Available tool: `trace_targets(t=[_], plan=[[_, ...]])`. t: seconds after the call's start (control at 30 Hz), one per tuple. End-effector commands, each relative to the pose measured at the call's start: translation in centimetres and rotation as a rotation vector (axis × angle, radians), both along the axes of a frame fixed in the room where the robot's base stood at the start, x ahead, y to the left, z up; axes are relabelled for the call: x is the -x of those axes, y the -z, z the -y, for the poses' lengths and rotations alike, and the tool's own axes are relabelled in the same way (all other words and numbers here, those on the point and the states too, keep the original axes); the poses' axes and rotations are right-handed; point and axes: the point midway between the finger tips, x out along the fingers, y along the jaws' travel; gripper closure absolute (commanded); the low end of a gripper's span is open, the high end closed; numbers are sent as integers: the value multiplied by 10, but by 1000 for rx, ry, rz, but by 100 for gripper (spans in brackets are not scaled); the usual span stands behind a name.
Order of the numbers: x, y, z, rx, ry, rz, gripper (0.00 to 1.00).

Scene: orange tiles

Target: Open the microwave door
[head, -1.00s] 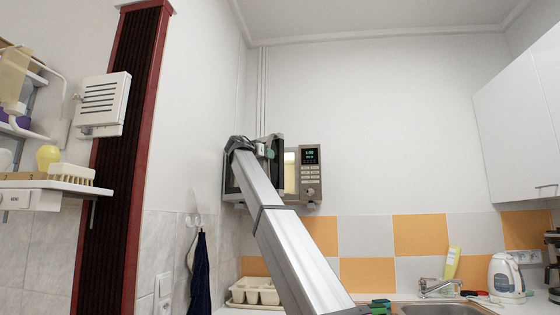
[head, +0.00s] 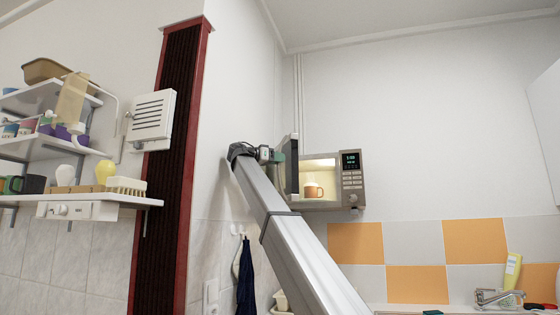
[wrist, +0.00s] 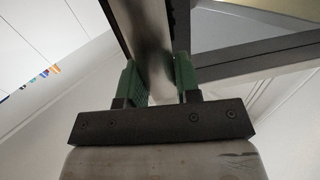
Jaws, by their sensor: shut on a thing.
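The microwave (head: 352,188) is fixed high on the back wall, with its control panel and lit display on the right. Its door (head: 291,166) stands wide open to the left, seen almost edge-on. The lit cavity holds an orange and white mug (head: 313,189). My gripper (head: 275,156) is at the outer side of the door, partly hidden by my arm. In the wrist view, the green fingers of my gripper (wrist: 158,80) are on both sides of a metal bar of the door (wrist: 150,35), shut on it.
A wall corner and a red-framed dark column (head: 176,150) stand left of my arm. Shelves with small items (head: 95,198) and a white vented box (head: 152,115) are further left. A dark cloth (head: 245,275) hangs below.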

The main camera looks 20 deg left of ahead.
Motion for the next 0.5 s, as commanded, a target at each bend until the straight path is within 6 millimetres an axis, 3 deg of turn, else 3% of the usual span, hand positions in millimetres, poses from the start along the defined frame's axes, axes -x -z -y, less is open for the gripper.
trace_targets(t=[0.17,0.2,0.27,0.5], plan=[[0,1,0,-2,-2,1,100],[0,1,0,-2,-2,1,60],[0,1,0,-2,-2,1,45],[0,0,0,-1,-1,0,45]])
